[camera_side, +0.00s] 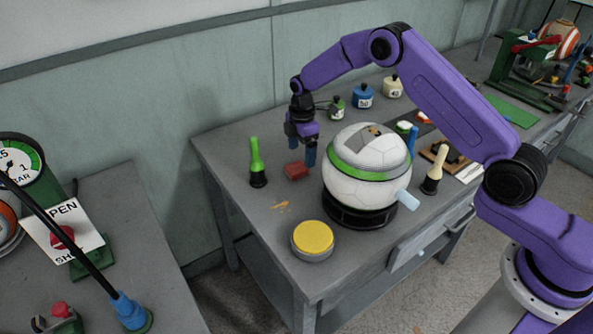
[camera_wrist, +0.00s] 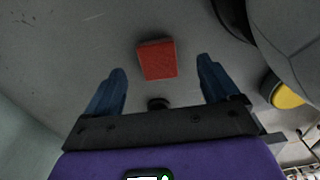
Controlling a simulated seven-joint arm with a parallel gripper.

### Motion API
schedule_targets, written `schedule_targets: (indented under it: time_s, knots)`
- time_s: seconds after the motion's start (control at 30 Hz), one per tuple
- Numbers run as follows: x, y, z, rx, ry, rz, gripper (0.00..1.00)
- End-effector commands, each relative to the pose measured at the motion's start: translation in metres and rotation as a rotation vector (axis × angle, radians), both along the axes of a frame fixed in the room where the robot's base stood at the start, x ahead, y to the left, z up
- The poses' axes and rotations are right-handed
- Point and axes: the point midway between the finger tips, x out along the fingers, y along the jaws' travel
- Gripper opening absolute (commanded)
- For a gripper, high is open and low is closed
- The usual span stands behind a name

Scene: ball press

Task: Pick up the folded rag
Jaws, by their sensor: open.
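The folded rag (camera_side: 296,170) is a small red block-like bundle flat on the grey table, left of the white ball in the side view. In the wrist view the rag (camera_wrist: 157,59) lies ahead of the fingertips, roughly centred between them. My gripper (camera_side: 300,158) hangs over the table just behind the rag, with its blue fingers pointing down. In the wrist view my gripper (camera_wrist: 162,72) shows its two fingers wide apart with nothing between them. The rag and the fingers look apart.
A white ball with a green band (camera_side: 362,180) on a black ring stands right of the rag. A green-handled tool (camera_side: 256,160) stands close on the left. A round yellow-topped tin (camera_side: 312,238) is near the front. Several small pots stand at the back.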

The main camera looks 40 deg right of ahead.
Motion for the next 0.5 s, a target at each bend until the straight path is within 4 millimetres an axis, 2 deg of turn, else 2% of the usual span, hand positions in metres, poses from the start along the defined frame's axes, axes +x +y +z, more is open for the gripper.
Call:
schedule_targets:
  time_s: [0.13,0.4,0.5]
  knots:
    - [0.001,0.0,-0.011,0.0,0.001,0.0,0.88]
    - [0.004,-0.002,-0.047,0.0,0.002,-0.001,0.88]
    - [0.005,-0.001,-0.052,0.0,-0.001,-0.001,0.88]
